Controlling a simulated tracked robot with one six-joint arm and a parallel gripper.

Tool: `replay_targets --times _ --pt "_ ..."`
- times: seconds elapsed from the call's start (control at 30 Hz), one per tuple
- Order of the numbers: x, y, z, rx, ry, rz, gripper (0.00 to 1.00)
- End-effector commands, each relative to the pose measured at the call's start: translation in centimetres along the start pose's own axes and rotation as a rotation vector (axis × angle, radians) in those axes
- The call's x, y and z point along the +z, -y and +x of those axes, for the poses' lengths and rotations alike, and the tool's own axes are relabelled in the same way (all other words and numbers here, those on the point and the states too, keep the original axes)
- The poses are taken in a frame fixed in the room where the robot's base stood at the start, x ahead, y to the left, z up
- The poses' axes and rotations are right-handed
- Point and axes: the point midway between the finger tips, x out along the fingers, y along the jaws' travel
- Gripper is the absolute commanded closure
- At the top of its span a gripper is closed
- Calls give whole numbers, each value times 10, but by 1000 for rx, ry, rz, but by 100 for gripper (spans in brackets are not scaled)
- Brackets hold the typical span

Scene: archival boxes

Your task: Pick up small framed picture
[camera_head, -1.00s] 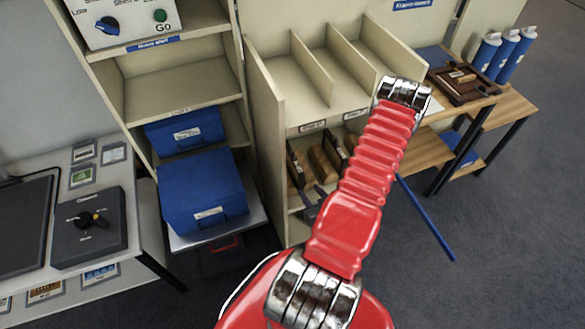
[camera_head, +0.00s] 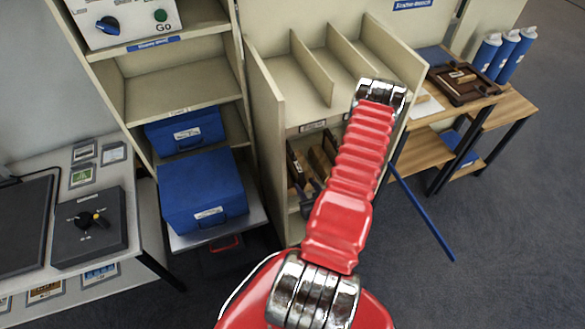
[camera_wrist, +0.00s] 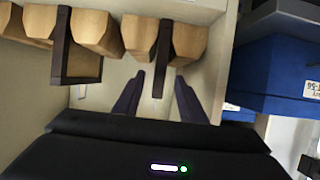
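Dark upright frame-like pieces stand between wooden blocks in the low cubby, seen edge-on. One thin dark piece (camera_wrist: 163,58) points between the fingers of my gripper (camera_wrist: 157,98) in the wrist view. A wider dark frame (camera_wrist: 64,58) stands to its left. My gripper is open, its two dark fingers apart on either side of the thin piece; I cannot tell whether they touch it. Small pictures also lie on the left table, among them one with a green image (camera_head: 82,175). Which one is the small framed picture is not clear. My red arm hides part of the cubby in the head view.
Wooden blocks (camera_wrist: 97,32) flank the frames closely. The cubby wall (camera_wrist: 215,70) is close on the right in the wrist view, with a blue box (camera_wrist: 275,75) beyond. The divided shelf (camera_head: 310,95) above is empty. A wooden table (camera_head: 425,150) stands to the right.

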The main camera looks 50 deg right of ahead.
Motion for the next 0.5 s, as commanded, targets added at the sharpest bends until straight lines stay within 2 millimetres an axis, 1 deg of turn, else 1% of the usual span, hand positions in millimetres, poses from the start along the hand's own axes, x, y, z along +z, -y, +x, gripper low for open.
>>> replay_targets --times 0.1,0.23,0.33,0.5 --pt "0 1 17 -3 0 -2 62" --pt "0 1 32 -1 0 -2 62" --pt "0 0 37 0 0 0 62" --pt "0 0 37 1 1 1 62"
